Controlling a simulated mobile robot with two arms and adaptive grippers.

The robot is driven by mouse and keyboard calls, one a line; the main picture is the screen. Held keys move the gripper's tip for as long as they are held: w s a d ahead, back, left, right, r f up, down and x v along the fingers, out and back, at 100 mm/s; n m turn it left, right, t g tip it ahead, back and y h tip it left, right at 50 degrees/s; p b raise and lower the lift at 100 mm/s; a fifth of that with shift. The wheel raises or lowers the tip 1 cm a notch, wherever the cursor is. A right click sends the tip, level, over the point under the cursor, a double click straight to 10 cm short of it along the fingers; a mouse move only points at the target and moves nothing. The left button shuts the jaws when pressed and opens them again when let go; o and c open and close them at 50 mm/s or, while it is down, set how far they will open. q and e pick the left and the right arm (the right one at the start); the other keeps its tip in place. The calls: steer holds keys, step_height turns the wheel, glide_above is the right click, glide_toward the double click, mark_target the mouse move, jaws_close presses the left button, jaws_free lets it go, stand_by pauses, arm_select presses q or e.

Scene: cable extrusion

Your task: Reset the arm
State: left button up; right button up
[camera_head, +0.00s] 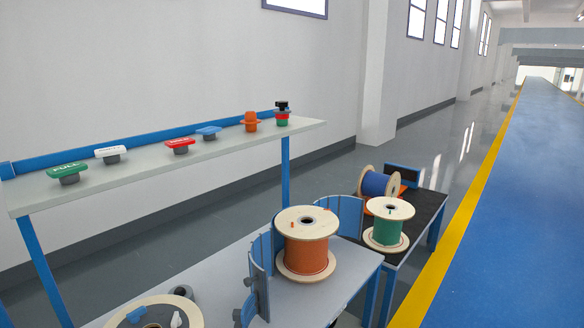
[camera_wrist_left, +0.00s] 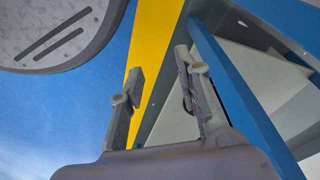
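My left gripper (camera_wrist_left: 160,70) shows in the left wrist view. Its two fingers stand apart with nothing between them, so it is open and empty. Behind the fingers are the yellow floor stripe (camera_wrist_left: 153,45) and a blue post (camera_wrist_left: 225,80). Neither arm shows in the head view, and my right gripper is in no view.
An orange cable spool (camera_head: 306,255) stands on the grey table (camera_head: 215,275). Green (camera_head: 388,232) and blue (camera_head: 377,184) spools are on the dark table (camera_head: 425,213). A raised shelf (camera_head: 130,175) holds several buttons. The blue floor lane (camera_head: 520,220) at right is clear.

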arm_select(q)
steer(key=s+a+f, duration=0.1)
steer(key=s+f, duration=0.4)
steer(key=s, duration=0.2)
steer(key=s+a+f+g+p, duration=0.1)
steer(key=s+f, duration=0.4)
steer(key=s, duration=0.2)
steer(key=shift+s+a+f+p, duration=0.15)
steer(key=shift+s+a+p, duration=0.15)
steer(key=shift+s+a, duration=0.05)
